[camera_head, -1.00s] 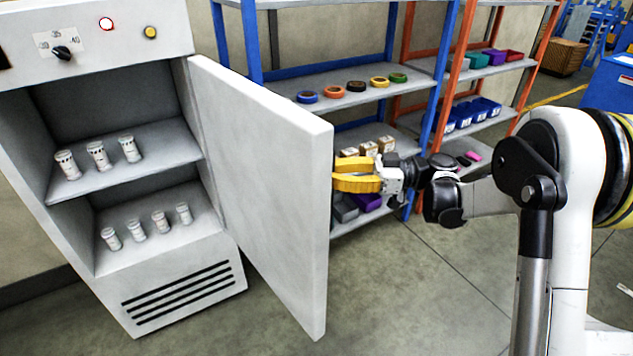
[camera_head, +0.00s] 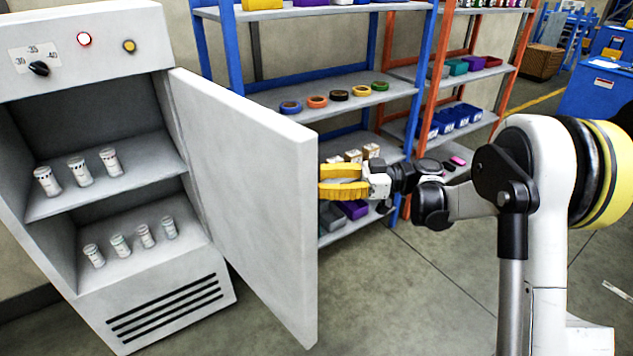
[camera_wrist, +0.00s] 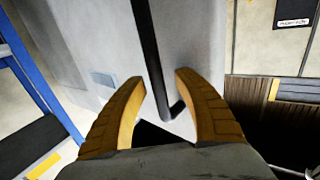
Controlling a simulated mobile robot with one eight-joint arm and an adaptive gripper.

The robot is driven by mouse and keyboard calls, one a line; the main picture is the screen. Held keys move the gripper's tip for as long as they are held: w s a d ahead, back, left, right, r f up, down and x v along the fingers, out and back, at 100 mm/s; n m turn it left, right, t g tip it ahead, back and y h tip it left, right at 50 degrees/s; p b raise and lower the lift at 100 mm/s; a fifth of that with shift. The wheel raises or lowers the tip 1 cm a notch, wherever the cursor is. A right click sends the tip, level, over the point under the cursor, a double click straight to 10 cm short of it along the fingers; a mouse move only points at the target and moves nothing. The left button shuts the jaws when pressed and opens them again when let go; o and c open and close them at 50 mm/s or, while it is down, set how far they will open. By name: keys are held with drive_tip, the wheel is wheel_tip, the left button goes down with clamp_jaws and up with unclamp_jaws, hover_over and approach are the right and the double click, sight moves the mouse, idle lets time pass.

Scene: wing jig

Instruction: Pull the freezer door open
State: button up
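The freezer (camera_head: 85,60) stands at the left with its white door (camera_head: 245,200) swung wide open. Two shelves inside hold several small white vials (camera_head: 79,171). My gripper (camera_head: 322,181) has yellow fingers and is at the outer side of the door, by its free edge. In the wrist view the fingers (camera_wrist: 160,92) are apart. The dark bar handle (camera_wrist: 150,60) on the door's outer face (camera_wrist: 85,45) shows between and beyond them. I cannot tell whether either finger touches the handle. The handle is hidden in the head view.
A blue-framed shelf (camera_head: 345,98) with tape rolls, boxes and bins stands behind the door and my gripper. An orange-framed shelf (camera_head: 460,72) is to its right. The grey floor (camera_head: 420,290) in front is clear.

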drive_tip(key=d, duration=1.2)
drive_tip(key=shift+w, duration=0.4)
drive_tip(key=shift+a, duration=0.1)
drive_tip(key=s+a+r+m+t+h, duration=0.1)
drive_tip(key=s+a+m+t+h, duration=0.3)
drive_tip(key=s+m+h, duration=0.55)
drive_tip(key=s+d+f+m+t+h, duration=0.2)
drive_tip(key=s+d+m+h, duration=0.2)
drive_tip(key=s+d, duration=0.2)
drive_tip(key=s+d+f+m+t+h, duration=0.2)
drive_tip(key=s+d+f+m+h, duration=0.1)
drive_tip(key=s, duration=0.7)
drive_tip(key=d+m+h, duration=0.1)
drive_tip(key=d+m, duration=0.1)
drive_tip(key=d, duration=0.1)
drive_tip(key=shift+d, duration=0.25)
